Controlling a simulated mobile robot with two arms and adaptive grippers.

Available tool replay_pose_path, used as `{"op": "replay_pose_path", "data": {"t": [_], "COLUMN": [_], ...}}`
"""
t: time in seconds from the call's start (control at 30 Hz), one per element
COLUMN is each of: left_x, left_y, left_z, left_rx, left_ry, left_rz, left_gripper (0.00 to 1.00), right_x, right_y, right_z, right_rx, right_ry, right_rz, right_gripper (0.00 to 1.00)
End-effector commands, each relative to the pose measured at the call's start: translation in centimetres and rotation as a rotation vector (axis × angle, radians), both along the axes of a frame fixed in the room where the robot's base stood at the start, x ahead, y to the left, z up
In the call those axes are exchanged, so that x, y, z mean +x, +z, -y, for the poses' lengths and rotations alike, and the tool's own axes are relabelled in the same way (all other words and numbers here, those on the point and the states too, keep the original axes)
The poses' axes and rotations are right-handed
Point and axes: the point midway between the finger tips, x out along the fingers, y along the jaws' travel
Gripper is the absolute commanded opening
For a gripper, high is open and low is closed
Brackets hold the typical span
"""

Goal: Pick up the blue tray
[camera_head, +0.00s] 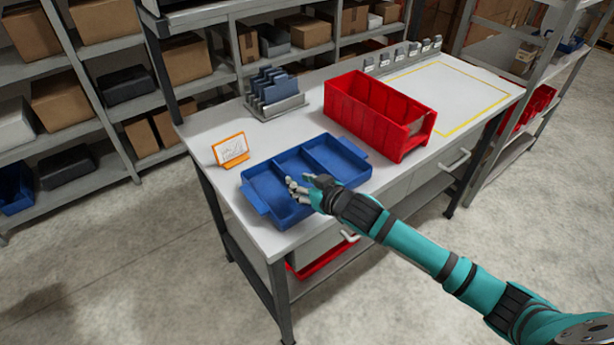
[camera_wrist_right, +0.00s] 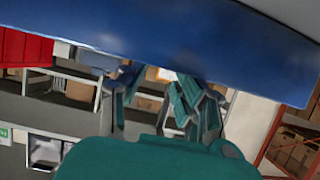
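The blue tray (camera_head: 254,196) lies on the near left part of the white workbench. It has dividers and a handle tab at each end, and it looks empty. My right gripper (camera_head: 306,189) is at the tray's near side, around the middle of its long edge. In the right wrist view its fingers (camera_wrist_right: 158,90) are spread apart with a gap between them. The blue tray's surface (camera_wrist_right: 170,40) fills the top of that view, close to the fingers. I cannot tell whether they touch it. My left gripper is not in view.
A red bin (camera_head: 362,110) stands behind the tray to the right. An orange-framed sign (camera_head: 231,150) stands to its left, and a rack of blue-grey plates (camera_head: 276,92) behind it. A yellow-outlined area (camera_head: 455,95) on the workbench (camera_head: 205,128) is bare.

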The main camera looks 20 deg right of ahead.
Motion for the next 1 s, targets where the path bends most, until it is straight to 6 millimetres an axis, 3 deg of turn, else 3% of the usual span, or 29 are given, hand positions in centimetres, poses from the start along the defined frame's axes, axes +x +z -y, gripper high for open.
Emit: {"op": "replay_pose_path", "data": {"t": [0.4, 0.7, 0.93, 1.0], "left_x": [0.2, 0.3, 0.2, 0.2], "left_y": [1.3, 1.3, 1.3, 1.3], "left_z": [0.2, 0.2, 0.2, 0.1], "left_rx": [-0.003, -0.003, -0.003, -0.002], "left_ry": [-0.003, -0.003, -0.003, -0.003], "left_rz": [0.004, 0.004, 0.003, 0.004], "left_gripper": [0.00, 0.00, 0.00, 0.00], "right_x": [4.1, 4.4, 4.3, 4.3], "right_y": [-1.9, -2.2, -2.2, -2.2], "right_z": [-1.6, -1.7, -1.7, -1.7], "right_rx": [0.001, 0.000, 0.000, 0.000], "right_ry": [-0.001, -0.001, -0.001, -0.001], "right_rz": [0.001, 0.000, 0.000, 0.000], "right_gripper": [0.33, 0.33, 0.03, 0.00]}}
